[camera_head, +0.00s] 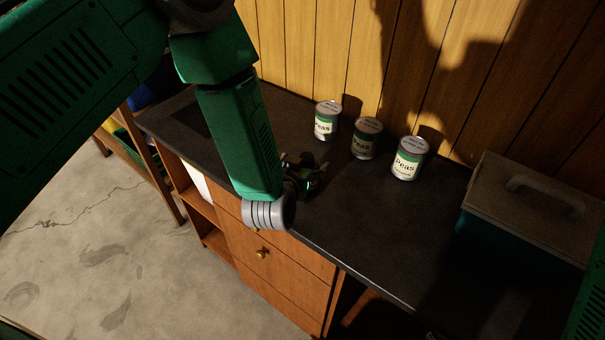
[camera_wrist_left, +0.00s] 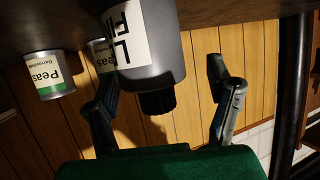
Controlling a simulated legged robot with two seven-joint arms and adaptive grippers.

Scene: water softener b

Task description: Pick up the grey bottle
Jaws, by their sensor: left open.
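The grey bottle (camera_wrist_left: 172,45) has a white label and a black cap, and it fills the top middle of the left wrist view, which looks upside down. The bottle stands on the dark countertop (camera_head: 350,215); in the head view I cannot make it out, as my left arm blocks that area. My left gripper (camera_wrist_left: 163,78) is open, with one finger to each side of the bottle's cap end in the picture. I cannot tell whether either finger touches it. In the head view the left gripper (camera_head: 304,174) is partly hidden, low over the counter. My right gripper is out of view.
Three pea cans, a left one (camera_head: 326,121), a middle one (camera_head: 366,138) and a right one (camera_head: 409,158), stand near the wooden back wall (camera_head: 330,45). A cooler box (camera_head: 530,210) with a handle stands at right. The counter's front middle is clear.

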